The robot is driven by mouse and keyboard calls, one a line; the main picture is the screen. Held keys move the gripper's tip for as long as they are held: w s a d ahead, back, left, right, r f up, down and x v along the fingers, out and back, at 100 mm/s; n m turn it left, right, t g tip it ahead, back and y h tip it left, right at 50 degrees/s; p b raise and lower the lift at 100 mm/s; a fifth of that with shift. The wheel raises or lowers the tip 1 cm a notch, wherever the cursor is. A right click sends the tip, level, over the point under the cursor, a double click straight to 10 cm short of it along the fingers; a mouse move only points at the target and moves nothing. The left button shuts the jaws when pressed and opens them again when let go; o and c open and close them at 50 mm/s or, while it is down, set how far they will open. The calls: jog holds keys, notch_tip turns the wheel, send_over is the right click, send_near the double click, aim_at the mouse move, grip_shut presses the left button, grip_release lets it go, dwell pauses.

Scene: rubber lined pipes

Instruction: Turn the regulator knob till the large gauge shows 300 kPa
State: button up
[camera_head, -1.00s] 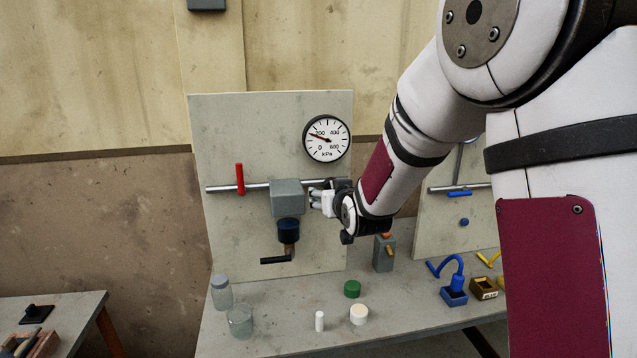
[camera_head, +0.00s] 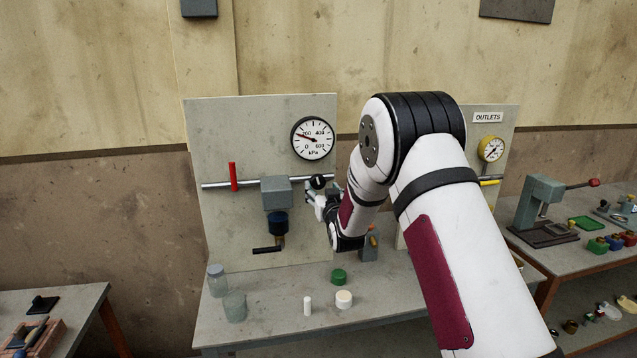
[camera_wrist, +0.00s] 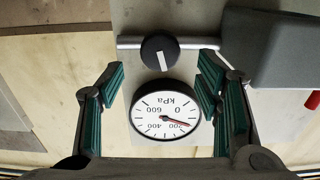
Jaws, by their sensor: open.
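The regulator knob is a black round knob (camera_wrist: 158,52) with a white mark, on the pipe. In the head view it shows as a dark disc (camera_head: 318,182) just above my gripper (camera_head: 317,196). The large gauge (camera_head: 313,139) is white with a black rim, on the panel above the pipe. Its red needle points left and slightly up, between 0 and 200, nearer 200. It appears upside down in the wrist view (camera_wrist: 165,110). My gripper (camera_wrist: 160,75) is open and empty, its teal-padded fingers apart on either side of the knob in that view. I see no contact with the knob.
A grey box (camera_head: 276,193) sits on the pipe left of the knob. A red lever (camera_head: 233,177) stands further left. Below are jars (camera_head: 234,305), a green cap (camera_head: 338,276) and white pieces (camera_head: 343,299) on the bench. An outlets panel (camera_head: 490,117) stands right.

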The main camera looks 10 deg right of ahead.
aim_at(319, 182)
jog(key=w, duration=0.6)
jog(key=shift+w, duration=0.3)
jog(key=shift+c, duration=0.6)
jog(key=c, duration=1.1)
